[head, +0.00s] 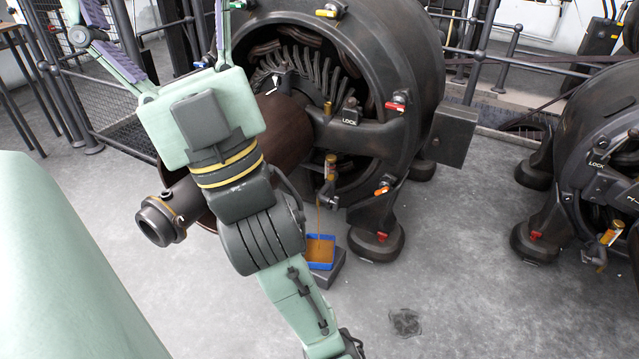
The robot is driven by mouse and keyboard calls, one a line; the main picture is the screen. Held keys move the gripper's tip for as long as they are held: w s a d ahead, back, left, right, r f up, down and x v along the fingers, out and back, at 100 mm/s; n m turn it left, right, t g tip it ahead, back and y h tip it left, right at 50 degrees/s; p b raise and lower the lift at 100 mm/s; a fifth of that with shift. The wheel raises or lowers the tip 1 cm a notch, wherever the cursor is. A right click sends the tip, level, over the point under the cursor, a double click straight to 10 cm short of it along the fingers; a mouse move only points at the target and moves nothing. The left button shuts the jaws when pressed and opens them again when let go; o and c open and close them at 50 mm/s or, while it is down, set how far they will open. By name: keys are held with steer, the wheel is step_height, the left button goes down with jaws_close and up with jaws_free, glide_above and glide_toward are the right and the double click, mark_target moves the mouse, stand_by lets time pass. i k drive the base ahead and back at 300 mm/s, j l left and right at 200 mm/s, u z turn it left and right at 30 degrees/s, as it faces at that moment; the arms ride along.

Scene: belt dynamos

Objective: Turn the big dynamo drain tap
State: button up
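The big dynamo (420,75) is a dark round machine at the top centre, with an open face of coils. Its drain tap (331,168) is brass with a dark handle, low on the front. My arm hides part of the dynamo's shaft.
The tray stands on a dark block (328,272). A second dynamo (605,130) with its own tap (610,235) stands at the right. The dark shaft end (158,222) juts out left of my arm. Railings (490,55) run behind. The floor at bottom right is clear around a drain cover (405,321).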

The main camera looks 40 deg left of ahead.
mark_target(335, 202)
steer(key=i+j, duration=0.15)
steer(key=i, duration=0.45)
steer(key=i+j, duration=0.15)
steer(key=i, duration=0.4)
